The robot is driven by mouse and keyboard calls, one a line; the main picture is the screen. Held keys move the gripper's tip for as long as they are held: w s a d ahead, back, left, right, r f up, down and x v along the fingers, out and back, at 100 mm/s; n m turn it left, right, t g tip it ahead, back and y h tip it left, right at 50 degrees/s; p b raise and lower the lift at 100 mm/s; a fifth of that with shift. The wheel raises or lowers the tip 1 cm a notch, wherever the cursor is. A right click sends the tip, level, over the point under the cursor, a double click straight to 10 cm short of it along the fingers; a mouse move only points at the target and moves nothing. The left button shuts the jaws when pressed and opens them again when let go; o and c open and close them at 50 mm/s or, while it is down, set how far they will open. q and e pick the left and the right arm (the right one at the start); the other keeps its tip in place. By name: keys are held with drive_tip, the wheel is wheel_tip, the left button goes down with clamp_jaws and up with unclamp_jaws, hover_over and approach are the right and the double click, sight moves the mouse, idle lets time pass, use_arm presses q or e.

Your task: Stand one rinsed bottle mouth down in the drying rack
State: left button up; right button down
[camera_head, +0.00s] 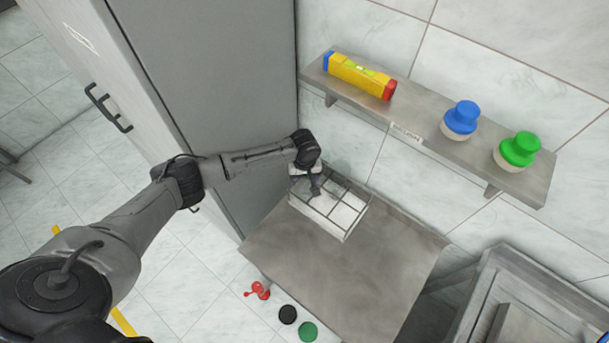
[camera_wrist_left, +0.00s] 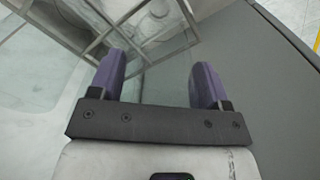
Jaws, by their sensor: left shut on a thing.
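The drying rack (camera_head: 318,217) is a wire frame box with several open cells and a pale floor, at the back of the steel worktop (camera_head: 345,272). My left gripper (camera_head: 315,188) is over the rack's back left part. In the left wrist view its two purple fingers (camera_wrist_left: 158,80) stand apart, shut on a clear, see-through bottle (camera_wrist_left: 155,88). The bottle's outline is faint, so I cannot tell which way its mouth points or whether it touches the rack. Rack wires (camera_wrist_left: 98,42) show just beyond the fingers. My right gripper is not in view.
A tall grey cabinet (camera_head: 215,80) stands left of the rack. The worktop's front is clear.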

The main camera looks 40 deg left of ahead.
use_arm(q)
drive_tip(key=o, duration=1.2)
wheel_tip(320, 180, up, 14)
drive_tip(key=shift+f, duration=0.1)
